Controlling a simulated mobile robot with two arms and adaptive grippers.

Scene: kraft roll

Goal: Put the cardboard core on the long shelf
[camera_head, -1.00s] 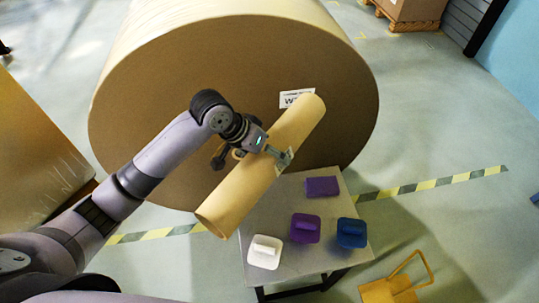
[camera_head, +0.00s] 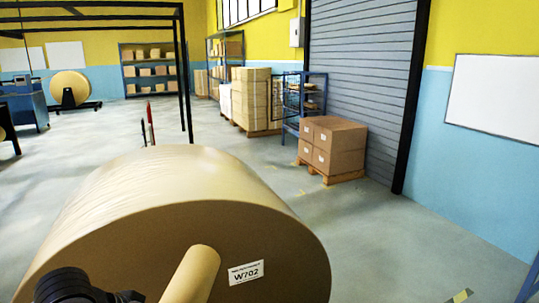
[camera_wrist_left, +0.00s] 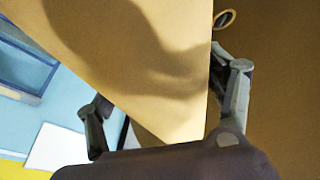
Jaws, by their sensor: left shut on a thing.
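The cardboard core (camera_head: 193,275) is a tan tube whose upper end shows at the bottom of the head view, in front of the large kraft roll; its lower part is out of frame. In the left wrist view the core (camera_wrist_left: 140,60) fills the space between the fingers. My left gripper (camera_wrist_left: 162,85) is shut on it, one finger on each side. In the head view only part of my left arm shows at the bottom left. Shelf racks stand at the back wall (camera_head: 155,68) and beside it (camera_head: 225,48); I cannot tell which is the long shelf. My right gripper is out of view.
The large kraft roll (camera_head: 190,240) with a W702 label takes up the near left. Boxes on a pallet (camera_head: 333,150) stand by the grey shutter (camera_head: 360,70). A blue rack (camera_head: 305,105) and stacked goods (camera_head: 250,98) stand behind. Open floor (camera_head: 400,240) lies at right.

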